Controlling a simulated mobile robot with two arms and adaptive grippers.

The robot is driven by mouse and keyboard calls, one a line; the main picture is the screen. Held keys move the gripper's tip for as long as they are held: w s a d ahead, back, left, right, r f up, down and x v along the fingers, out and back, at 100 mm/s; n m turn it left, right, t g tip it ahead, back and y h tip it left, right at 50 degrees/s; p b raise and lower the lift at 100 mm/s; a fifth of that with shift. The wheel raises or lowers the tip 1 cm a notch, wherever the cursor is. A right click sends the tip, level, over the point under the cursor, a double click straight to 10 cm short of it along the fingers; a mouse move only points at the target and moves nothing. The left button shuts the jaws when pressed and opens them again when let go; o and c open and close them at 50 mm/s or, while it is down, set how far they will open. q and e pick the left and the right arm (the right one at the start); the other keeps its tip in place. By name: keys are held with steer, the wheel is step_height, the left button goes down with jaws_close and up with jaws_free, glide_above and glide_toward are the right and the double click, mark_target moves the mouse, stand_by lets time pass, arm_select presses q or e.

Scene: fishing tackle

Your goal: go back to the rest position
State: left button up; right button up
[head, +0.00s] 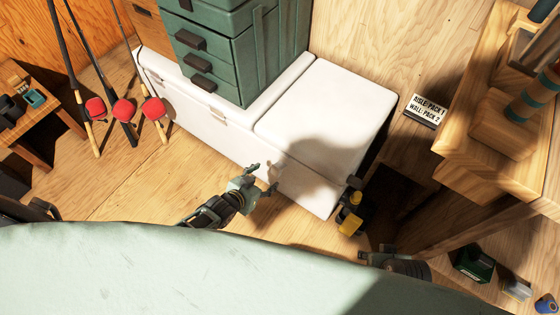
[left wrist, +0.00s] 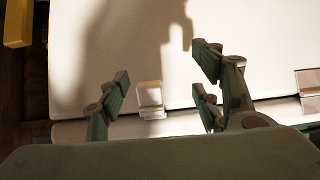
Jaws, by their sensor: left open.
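My left gripper (head: 263,179) is open and empty in the head view, over the front edge of a white chest (head: 330,108). In the left wrist view the spread fingers of my left gripper (left wrist: 163,85) show with the white lid (left wrist: 230,30) and a latch (left wrist: 150,97) behind them, and nothing is between them. My right gripper (head: 366,257) shows only in part in the head view, low and right of centre, near the floor by the shelf. Its jaws are too small and dark to read.
A green drawer cabinet (head: 225,45) stands on the chest. Rods with red reels (head: 124,110) lean at left by a small wooden table (head: 40,125). A yellow-and-black item (head: 350,215) is beside the chest. A sign (head: 424,110) and wooden shelving (head: 480,165) are at right.

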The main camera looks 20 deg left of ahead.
steer(key=shift+f, duration=0.35)
stand_by(0.3)
arm_select(q)
steer(key=s+a+r+n+g+y, duration=0.1)
steer(key=s+r+g+y, duration=0.2)
steer(key=s, duration=0.7)
steer(key=s+a+r+n+g, duration=0.1)
steer(key=s+r+g, duration=0.3)
steer(key=s, duration=0.6)
steer(key=s+a+f+g+p, duration=0.1)
steer(key=s+f+p, duration=0.3)
steer(key=s+p, duration=0.5)
steer(key=s+a+f+g+p, duration=0.1)
steer(key=s+f+p, duration=0.3)
steer(key=s+p, duration=0.5)
steer(key=shift+s+a+f+m, duration=0.3)
steer(key=shift+s+a, duration=0.5)
steer(key=shift+s, duration=0.1)
arm_select(e)
steer(key=s+d+f+g, duration=0.1)
steer(key=s+f, duration=0.2)
steer(key=s, duration=0.7)
steer(key=s+d+f, duration=0.2)
steer(key=s+f, duration=0.2)
steer(key=s, duration=0.6)
steer(key=shift+d+f+g, duration=0.2)
steer(key=shift+f+g, duration=0.1)
steer(key=shift+g, duration=0.1)
